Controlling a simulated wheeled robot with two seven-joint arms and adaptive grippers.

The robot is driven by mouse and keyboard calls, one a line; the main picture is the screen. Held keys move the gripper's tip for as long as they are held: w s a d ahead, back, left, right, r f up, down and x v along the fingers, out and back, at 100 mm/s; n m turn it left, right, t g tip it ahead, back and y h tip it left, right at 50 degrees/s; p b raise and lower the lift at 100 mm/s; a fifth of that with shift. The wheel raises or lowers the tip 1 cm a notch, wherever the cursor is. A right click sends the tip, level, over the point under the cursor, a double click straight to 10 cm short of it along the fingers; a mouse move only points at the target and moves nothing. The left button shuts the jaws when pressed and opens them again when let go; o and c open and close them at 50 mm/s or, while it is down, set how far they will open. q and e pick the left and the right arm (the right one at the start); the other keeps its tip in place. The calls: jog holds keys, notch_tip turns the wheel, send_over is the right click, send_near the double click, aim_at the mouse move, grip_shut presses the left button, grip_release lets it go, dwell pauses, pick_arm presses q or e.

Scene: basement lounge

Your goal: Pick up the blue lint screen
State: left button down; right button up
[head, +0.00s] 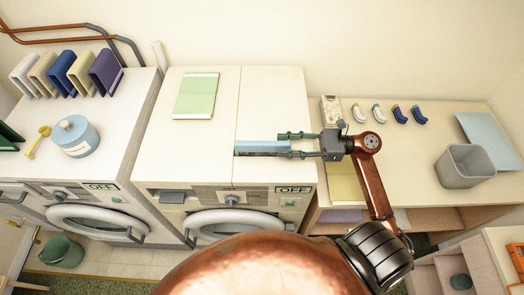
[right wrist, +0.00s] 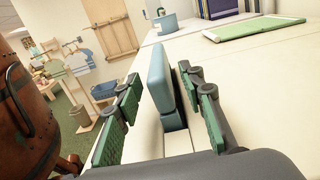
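The blue lint screen (head: 262,147) stands upright in a narrow slot in the top of the white dryer at the middle. Its flat blue panel also shows in the right wrist view (right wrist: 159,78), with its lower end at the slot. My right gripper (head: 287,145) comes in from the right, low over the dryer top. It is open, with its green-padded fingers (right wrist: 158,95) on either side of the screen. The right finger looks closer to the panel than the left; I cannot tell whether it touches. My left gripper is not in view.
Another machine at left bears a blue canister (head: 75,136), a yellow scoop (head: 37,143) and several coloured upright pieces.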

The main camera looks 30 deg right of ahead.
aim_at(263, 141)
jog(key=x, duration=0.2)
jog(key=p+x, duration=0.1)
jog(key=x, duration=0.1)
jog(key=r+p+x, duration=0.1)
jog(key=x, duration=0.1)
jog(key=shift+w, duration=0.3)
jog(key=shift+w+a+f+p, duration=0.15)
jog(key=shift+w+a+p, duration=0.15)
jog(key=shift+a, duration=0.25)
jog(key=shift+c, duration=0.3)
grip_shut()
